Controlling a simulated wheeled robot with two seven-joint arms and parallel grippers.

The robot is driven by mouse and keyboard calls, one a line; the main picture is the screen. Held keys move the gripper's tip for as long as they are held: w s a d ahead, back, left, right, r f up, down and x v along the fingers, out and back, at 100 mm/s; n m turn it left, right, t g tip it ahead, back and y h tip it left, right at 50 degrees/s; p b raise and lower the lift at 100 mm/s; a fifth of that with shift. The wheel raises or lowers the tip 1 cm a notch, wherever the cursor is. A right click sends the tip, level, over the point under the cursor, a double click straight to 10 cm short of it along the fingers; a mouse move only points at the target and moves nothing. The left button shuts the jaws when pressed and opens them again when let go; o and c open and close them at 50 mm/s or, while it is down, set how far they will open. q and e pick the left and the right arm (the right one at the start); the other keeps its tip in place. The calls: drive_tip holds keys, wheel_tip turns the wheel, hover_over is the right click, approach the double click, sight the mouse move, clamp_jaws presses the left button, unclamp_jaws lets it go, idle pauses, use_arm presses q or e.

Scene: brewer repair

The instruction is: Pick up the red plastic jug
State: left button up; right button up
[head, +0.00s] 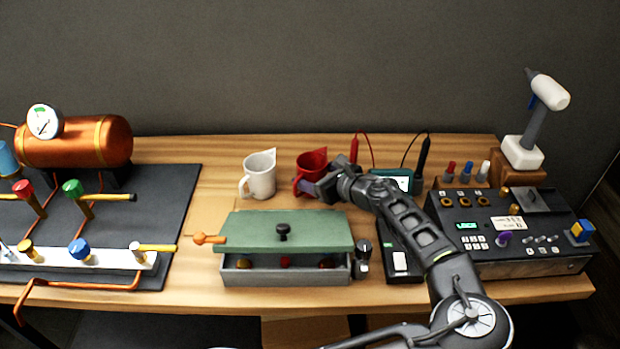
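The red plastic jug (312,164) stands upright near the back of the wooden table, just right of a white jug (261,176). My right gripper (318,187) is at the red jug's lower right front, overlapping it in the picture. Its fingers are small and partly hidden here, so I cannot tell whether they are open or closed on the jug. The jug's lower right side is hidden behind the gripper. My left gripper is not in view.
A grey box with a green lid (250,229) lies in front of the jugs. A multimeter (402,180) with probes stands right of the jug, behind my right arm.

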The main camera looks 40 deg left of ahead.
idle(0.4)
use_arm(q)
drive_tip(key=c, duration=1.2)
